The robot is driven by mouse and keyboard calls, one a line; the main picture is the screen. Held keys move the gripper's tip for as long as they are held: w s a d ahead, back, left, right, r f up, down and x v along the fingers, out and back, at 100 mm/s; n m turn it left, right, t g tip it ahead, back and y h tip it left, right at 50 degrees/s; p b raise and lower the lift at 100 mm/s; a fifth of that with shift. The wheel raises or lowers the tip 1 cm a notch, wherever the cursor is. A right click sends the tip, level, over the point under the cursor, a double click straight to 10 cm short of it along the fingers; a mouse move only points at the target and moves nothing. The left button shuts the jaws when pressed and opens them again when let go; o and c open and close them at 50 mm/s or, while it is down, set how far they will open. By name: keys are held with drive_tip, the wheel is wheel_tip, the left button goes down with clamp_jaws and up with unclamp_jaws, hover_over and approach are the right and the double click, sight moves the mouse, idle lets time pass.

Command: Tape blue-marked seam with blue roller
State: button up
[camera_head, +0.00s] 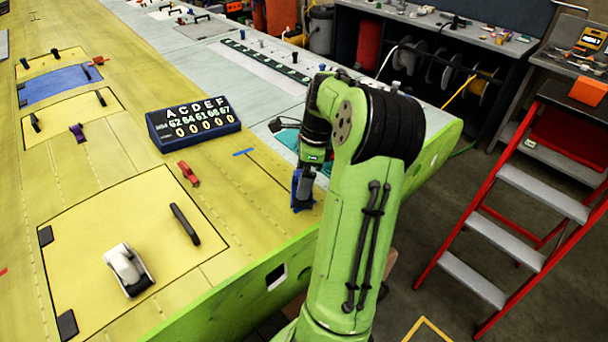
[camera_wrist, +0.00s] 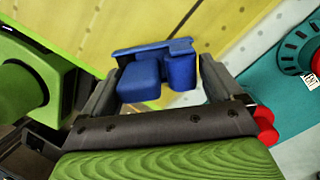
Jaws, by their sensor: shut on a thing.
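My gripper (camera_head: 304,182) is at the near right edge of the yellow wing skin, with its jaws pointing down. It is shut on the blue roller (camera_wrist: 140,80), which sits between the two dark fingers in the wrist view. The roller's lower part (camera_head: 297,205) shows in the head view, at or just above the skin; contact cannot be told. A short blue mark (camera_head: 243,152) lies on the skin left of the gripper. A thin dark seam (camera_head: 262,168) runs from near this mark toward the gripper. My arm hides part of the skin on the right.
A red clamp-like piece (camera_head: 188,173) and a counter display (camera_head: 193,124) stand on the wing, left of the gripper. A white and grey tool (camera_head: 128,270) rests on the near panel. A teal mat (camera_wrist: 265,95) lies right of the gripper. A red stepladder (camera_head: 530,200) stands right.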

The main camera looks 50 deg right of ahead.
drive_tip(key=shift+b+x, duration=0.55)
drive_tip(key=shift+x, duration=0.25)
